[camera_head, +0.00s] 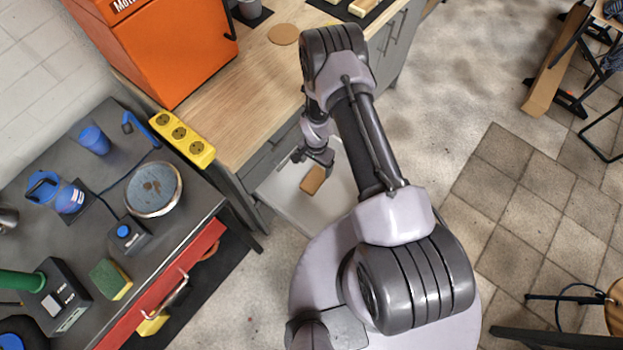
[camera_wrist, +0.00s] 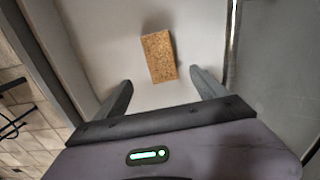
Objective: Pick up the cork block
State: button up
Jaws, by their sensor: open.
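The cork block (camera_head: 313,180) is a small brown rectangular block. It lies in an open white-bottomed drawer (camera_head: 284,189) below the wooden workbench. In the wrist view the cork block (camera_wrist: 159,56) shows speckled and slightly tilted, on the pale drawer bottom (camera_wrist: 110,40). My gripper (camera_head: 314,160) is over the drawer, close to the block. In the wrist view my gripper (camera_wrist: 162,88) is open, its two fingers spread wide. The block appears ahead of and between the fingertips, with nothing held.
The drawer walls stand on both sides of the block. A wooden bench (camera_head: 255,95) with an orange cabinet (camera_head: 165,45) is behind. A grey table (camera_head: 95,215) with a yellow socket strip (camera_head: 182,138) and a round plate (camera_head: 153,189) is at the left. The drawer around the block is clear.

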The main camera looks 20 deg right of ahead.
jog(key=b, duration=0.2)
send_over(314, 179)
jog(key=f, duration=0.5)
jog(key=shift+d+f, duration=0.2)
jog(key=shift+f, duration=0.15)
jog(key=f+b, duration=0.2)
jog(key=f, duration=0.3)
jog(key=shift+a+f, duration=0.2)
jog(key=shift+r, duration=0.15)
jog(key=shift+c, duration=0.6)
jog(key=c, duration=1.3)
notch_tip(314, 179, up, 10)
jog(key=p, duration=0.4)
